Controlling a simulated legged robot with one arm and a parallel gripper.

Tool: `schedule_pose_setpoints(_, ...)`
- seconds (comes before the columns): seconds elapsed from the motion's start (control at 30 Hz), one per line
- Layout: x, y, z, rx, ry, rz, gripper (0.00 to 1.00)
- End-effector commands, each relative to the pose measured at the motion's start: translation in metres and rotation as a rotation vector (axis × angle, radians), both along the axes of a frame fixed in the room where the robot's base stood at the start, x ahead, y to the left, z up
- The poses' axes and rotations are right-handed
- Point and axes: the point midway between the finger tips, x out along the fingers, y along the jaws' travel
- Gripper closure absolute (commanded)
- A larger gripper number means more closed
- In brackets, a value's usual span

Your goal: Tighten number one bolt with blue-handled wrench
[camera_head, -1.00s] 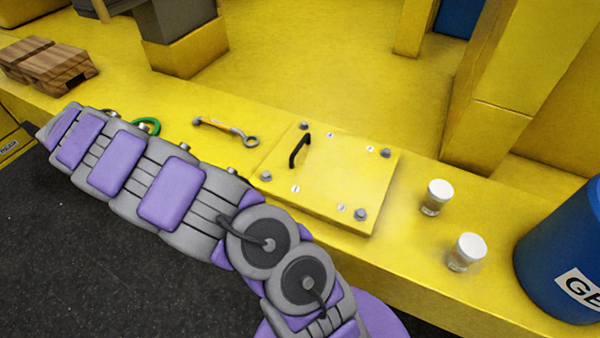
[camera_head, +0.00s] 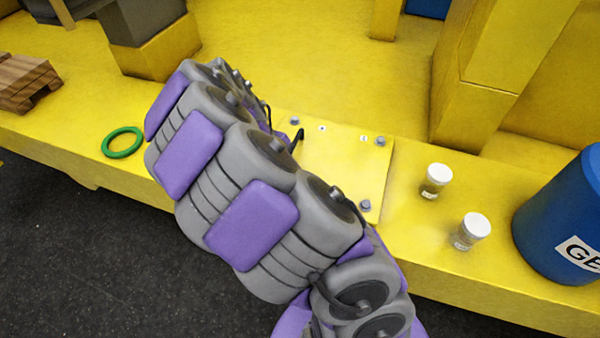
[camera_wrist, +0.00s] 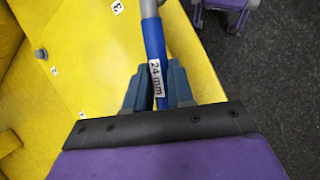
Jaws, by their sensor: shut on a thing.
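In the wrist view my gripper (camera_wrist: 158,88) is shut on the blue handle of the wrench (camera_wrist: 153,35), which has a "24 mm" label. The wrench runs up past the top edge, where its grey end is cut off. Below it lies the yellow plate (camera_head: 345,160) with bolts at its corners. Three bolts show in the head view: far left (camera_head: 295,121), far right (camera_head: 380,141) and near right (camera_head: 365,206). A label near the top of the wrist view seems to read 3; I cannot tell which bolt is number one.
Two white-lidded jars (camera_head: 436,181) (camera_head: 471,231) and a blue barrel (camera_head: 565,225) stand to the right. A green ring (camera_head: 123,142) and wooden blocks (camera_head: 25,83) lie to the left.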

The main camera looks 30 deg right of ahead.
Motion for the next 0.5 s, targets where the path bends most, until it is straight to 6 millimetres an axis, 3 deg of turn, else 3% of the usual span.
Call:
schedule_pose_setpoints(0.2, -0.023, -0.019, 0.008, -0.013, -0.003, 0.013, 1.0)
schedule_pose_setpoints(0.5, -0.024, -0.021, -0.001, -0.013, -0.005, 0.016, 1.0)
